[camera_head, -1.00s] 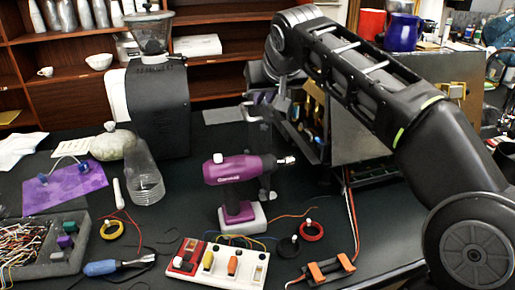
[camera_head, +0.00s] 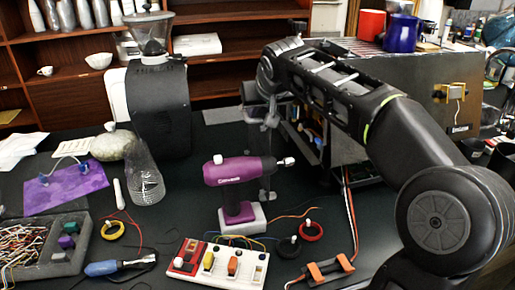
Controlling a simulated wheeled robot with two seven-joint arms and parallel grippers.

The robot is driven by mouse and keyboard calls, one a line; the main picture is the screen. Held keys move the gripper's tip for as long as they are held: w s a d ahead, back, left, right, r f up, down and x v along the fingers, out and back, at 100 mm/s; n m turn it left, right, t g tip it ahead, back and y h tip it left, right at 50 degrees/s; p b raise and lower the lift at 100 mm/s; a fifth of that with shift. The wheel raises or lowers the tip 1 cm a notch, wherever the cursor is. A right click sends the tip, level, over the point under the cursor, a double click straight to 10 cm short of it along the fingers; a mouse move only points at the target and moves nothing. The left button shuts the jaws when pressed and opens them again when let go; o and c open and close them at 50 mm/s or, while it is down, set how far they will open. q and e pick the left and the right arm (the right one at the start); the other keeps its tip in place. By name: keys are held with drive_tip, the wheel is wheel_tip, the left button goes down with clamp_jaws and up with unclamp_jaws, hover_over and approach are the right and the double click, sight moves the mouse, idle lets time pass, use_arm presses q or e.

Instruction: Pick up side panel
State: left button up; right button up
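The brewer (camera_head: 425,85) is a metal box at the back right, with its left side open onto inner parts. I cannot make out a separate side panel for certain; my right arm covers much of that area. My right gripper (camera_head: 266,180) hangs fingers-down left of the brewer's open side, behind the purple drill (camera_head: 238,172). The drill hides part of its fingers, and I cannot tell whether they are open or shut or touch anything. My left gripper is out of view.
A black grinder (camera_head: 158,105) stands at the back left, beside a clear bottle (camera_head: 146,182). A switch board (camera_head: 218,262), tape rings (camera_head: 311,231), a screwdriver (camera_head: 118,266) and a parts tray (camera_head: 55,270) crowd the front. Blue (camera_head: 401,33) and red (camera_head: 371,25) mugs sit atop the brewer.

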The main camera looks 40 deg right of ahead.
drive_tip(key=shift+c, duration=0.5)
clamp_jaws()
idle(0.5)
idle(0.7)
drive_tip(key=shift+r, duration=0.15)
wheel_tip(320, 180, up, 10)
drive_tip(key=shift+p, duration=0.75)
drive_tip(key=shift+r, duration=0.1)
idle(0.5)
